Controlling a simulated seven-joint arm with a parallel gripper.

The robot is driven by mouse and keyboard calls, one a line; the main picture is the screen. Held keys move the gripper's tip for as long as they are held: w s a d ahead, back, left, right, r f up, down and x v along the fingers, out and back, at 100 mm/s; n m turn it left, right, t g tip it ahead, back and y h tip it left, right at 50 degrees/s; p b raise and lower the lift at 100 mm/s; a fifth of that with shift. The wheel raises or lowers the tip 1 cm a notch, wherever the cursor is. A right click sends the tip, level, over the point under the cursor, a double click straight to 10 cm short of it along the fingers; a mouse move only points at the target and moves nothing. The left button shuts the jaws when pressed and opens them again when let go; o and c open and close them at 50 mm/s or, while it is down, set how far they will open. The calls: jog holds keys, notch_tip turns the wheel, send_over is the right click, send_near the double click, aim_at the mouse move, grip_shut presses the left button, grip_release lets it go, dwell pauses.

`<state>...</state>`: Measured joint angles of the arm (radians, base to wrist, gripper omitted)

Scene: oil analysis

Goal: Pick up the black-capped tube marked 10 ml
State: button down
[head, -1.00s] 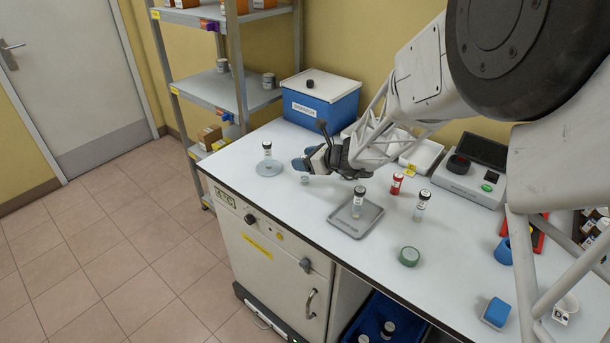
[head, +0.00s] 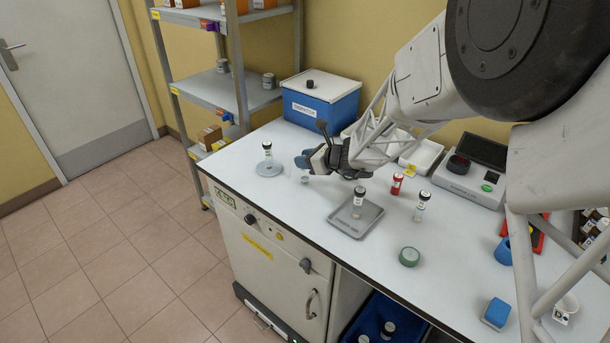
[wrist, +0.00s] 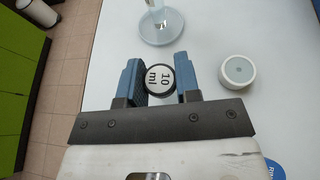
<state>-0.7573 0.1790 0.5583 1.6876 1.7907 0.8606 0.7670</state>
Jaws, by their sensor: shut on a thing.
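The black-capped tube marked 10 ml (wrist: 160,78) shows in the wrist view as a round cap with a white label, between the two blue fingers. My gripper (wrist: 161,80) is shut on it. In the head view my gripper (head: 303,161) is low over the left part of the bench. A small pale piece (head: 305,179) shows just below the fingers there; I cannot tell whether it is the held tube's lower end. The tube's body is hidden under its cap in the wrist view.
Another black-capped tube (head: 267,154) stands on a round base to the left. More black-capped tubes stand on a grey tray (head: 342,228) and beside it (head: 421,206), near a red tube (head: 397,184). A round white item (wrist: 237,71) sits close right of the fingers.

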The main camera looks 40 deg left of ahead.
jog(key=shift+r, duration=0.2)
jog(key=shift+r, duration=0.55)
jog(key=shift+s+d+r, duration=0.15)
jog(key=shift+d+r, duration=0.05)
jog(key=shift+r, duration=0.35)
jog(key=shift+s+d+r, duration=0.1)
jog(key=shift+d+r, duration=0.05)
jog(key=shift+r, duration=0.4)
jog(key=s+d+r, duration=0.1)
jog(key=s+d, duration=0.8)
jog(key=d, duration=0.2)
jog(key=shift+s+d+r, duration=0.15)
jog(key=shift+s+d, duration=0.15)
jog(key=shift+d, duration=0.1)
